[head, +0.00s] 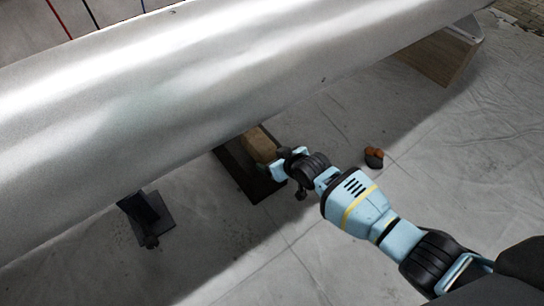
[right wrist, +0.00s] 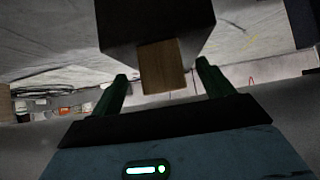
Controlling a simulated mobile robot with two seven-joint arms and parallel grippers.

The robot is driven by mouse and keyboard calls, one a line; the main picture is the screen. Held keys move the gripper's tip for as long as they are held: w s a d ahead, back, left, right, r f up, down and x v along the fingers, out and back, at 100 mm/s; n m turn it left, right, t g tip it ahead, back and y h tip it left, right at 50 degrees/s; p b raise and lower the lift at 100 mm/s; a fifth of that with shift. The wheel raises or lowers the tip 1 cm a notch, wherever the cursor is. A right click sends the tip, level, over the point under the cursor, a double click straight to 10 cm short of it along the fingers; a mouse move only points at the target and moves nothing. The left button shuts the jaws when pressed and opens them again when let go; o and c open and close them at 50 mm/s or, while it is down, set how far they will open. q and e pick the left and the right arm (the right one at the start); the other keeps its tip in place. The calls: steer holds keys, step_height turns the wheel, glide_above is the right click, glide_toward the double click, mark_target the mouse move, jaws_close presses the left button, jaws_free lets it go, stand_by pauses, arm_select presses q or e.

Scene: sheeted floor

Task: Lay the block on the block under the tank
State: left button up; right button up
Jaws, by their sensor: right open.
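The silver tank (head: 150,95) runs across the head view. Under its lower edge a small tan wooden block (head: 260,144) sits on a long dark block (head: 238,172) that lies on the floor. My right gripper (head: 283,166) is at the near right side of the wooden block, open. In the right wrist view the wooden block (right wrist: 163,68) shows between the two fingers (right wrist: 162,88), with a gap on each side, against the dark block (right wrist: 155,25). The tank hides part of the wooden and dark blocks in the head view. My left gripper is out of view.
A larger wooden block (head: 438,58) stands under the tank's far right end. A dark bracket-like piece (head: 150,218) is on the floor at left. A small orange-brown and dark object (head: 374,157) lies right of my gripper. The sheeted floor (head: 300,270) in front is clear.

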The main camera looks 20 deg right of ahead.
steer(key=shift+p+v, duration=1.55)
steer(key=shift+v, duration=1.1)
steer(key=shift+r, duration=0.15)
